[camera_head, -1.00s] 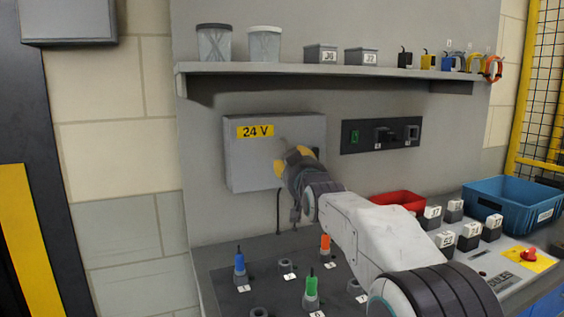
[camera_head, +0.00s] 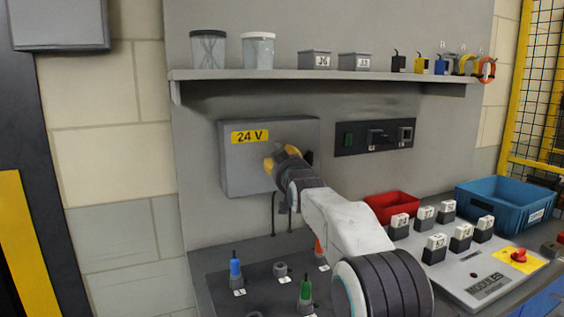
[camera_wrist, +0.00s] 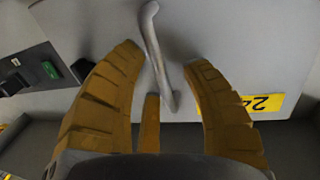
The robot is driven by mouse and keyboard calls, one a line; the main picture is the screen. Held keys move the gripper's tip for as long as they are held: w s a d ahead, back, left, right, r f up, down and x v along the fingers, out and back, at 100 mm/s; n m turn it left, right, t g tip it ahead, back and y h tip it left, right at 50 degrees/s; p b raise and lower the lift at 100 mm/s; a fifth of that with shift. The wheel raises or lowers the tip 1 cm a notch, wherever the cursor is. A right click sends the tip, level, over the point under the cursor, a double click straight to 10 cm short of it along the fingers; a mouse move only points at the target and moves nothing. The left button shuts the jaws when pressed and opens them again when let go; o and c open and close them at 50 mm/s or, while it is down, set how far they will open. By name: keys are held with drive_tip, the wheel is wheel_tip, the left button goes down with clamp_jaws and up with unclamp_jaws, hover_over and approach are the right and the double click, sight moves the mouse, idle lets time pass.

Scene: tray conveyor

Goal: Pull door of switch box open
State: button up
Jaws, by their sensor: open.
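The grey switch box (camera_head: 238,172) with a yellow "24 V" label is mounted on the grey back panel. Its door looks closed. In the wrist view the box door (camera_wrist: 225,30) fills the upper middle, with the label (camera_wrist: 262,104) at right. A grey bar handle (camera_wrist: 154,40) stands on the door. My gripper (camera_head: 270,162) is in front of the right part of the door. In the wrist view my gripper (camera_wrist: 162,62) is open, with yellow-brown fingers on both sides of the handle's lower part. I cannot tell whether they touch it. My gripper hides the handle in the head view.
A shelf (camera_head: 320,75) with jars and small boxes runs above. A switch panel (camera_head: 374,137) is right of the box. Below are a bench with coloured plugs, a red bin (camera_head: 392,206), a blue bin (camera_head: 505,202) and a module board (camera_head: 478,275). Wall lies left.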

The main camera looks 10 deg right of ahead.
drive_tip(key=shift+c, duration=0.2)
clamp_jaws()
drive_tip(key=shift+s, duration=0.15)
idle(0.4)
